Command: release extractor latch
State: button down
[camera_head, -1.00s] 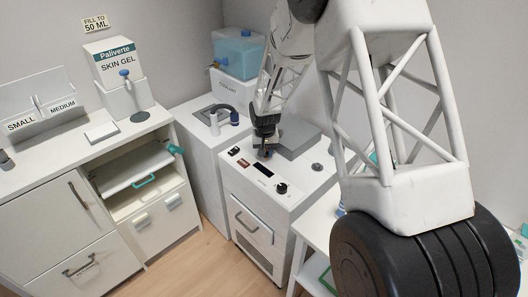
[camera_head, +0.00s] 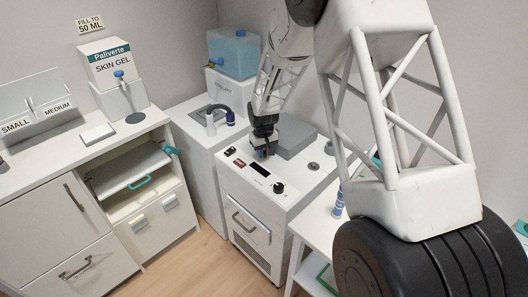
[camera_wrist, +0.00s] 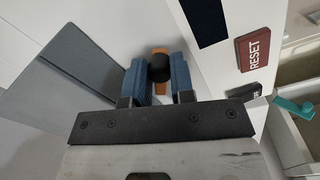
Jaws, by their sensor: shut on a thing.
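In the head view my gripper (camera_head: 264,151) points down at the unit's top, beside a raised grey block (camera_head: 294,136). The latch itself is hidden behind the fingers there.
A red RESET button (camera_wrist: 254,49) and a dark display (camera_head: 260,170) lie close to my gripper. A black dial (camera_head: 279,187) sits nearer the front edge.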

jog(key=c, duration=1)
grip_release()
jog(key=shift+r, duration=0.15)
jog(key=shift+a+r, duration=0.1)
jog(key=shift+r, duration=3.65)
